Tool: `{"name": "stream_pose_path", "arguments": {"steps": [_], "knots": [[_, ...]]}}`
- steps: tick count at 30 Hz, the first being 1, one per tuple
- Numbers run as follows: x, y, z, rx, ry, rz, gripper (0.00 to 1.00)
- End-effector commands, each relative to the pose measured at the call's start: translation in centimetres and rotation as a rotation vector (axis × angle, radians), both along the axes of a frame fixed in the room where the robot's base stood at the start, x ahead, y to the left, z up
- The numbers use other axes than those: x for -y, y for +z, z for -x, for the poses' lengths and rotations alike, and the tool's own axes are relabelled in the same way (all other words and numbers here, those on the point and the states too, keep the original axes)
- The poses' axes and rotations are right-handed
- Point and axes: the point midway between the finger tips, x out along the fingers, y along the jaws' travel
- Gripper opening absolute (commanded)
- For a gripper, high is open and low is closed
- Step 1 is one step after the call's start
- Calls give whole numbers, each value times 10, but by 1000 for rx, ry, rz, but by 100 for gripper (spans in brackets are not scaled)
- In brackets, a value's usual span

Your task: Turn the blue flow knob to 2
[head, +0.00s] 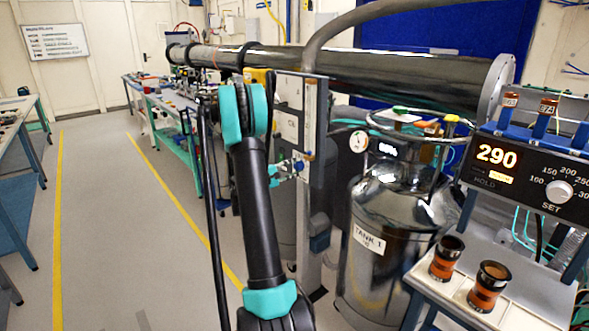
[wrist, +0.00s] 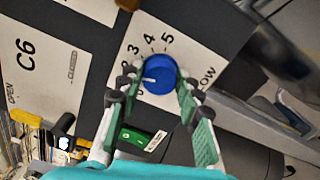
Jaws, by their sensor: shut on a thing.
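The blue flow knob (wrist: 160,70) sits on a white dial plate in the wrist view, with digits 3, 4 and 5 legible above it and the end of "FLOW" at its right. My gripper (wrist: 157,78) is shut on the knob, one green-padded finger on each side. The knob's white mark points left, below the 3, towards the low digits; the left finger partly hides those, so the exact value is hard to read. In the head view the blue knob (head: 298,166) is small on a grey post, with my gripper (head: 284,172) at it.
A white C6 plate (wrist: 35,65) and a green label (wrist: 134,136) are near the knob. In the head view, the steel TANK 1 dewar (head: 385,240) stands right of the post, and a readout box (head: 535,170) shows 290. The floor at left is clear.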

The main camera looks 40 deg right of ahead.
Motion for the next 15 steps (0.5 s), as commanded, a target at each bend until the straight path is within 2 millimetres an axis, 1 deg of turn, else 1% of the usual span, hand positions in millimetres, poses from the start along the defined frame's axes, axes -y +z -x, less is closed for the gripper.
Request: {"name": "stream_pose_path", "arguments": {"steps": [12,13,15], "knots": [[-1,-1,1,6,-2,-3,6],[-1,-1,1,6,-2,-3,38],[0,-1,1,6,-1,-2,47]]}}
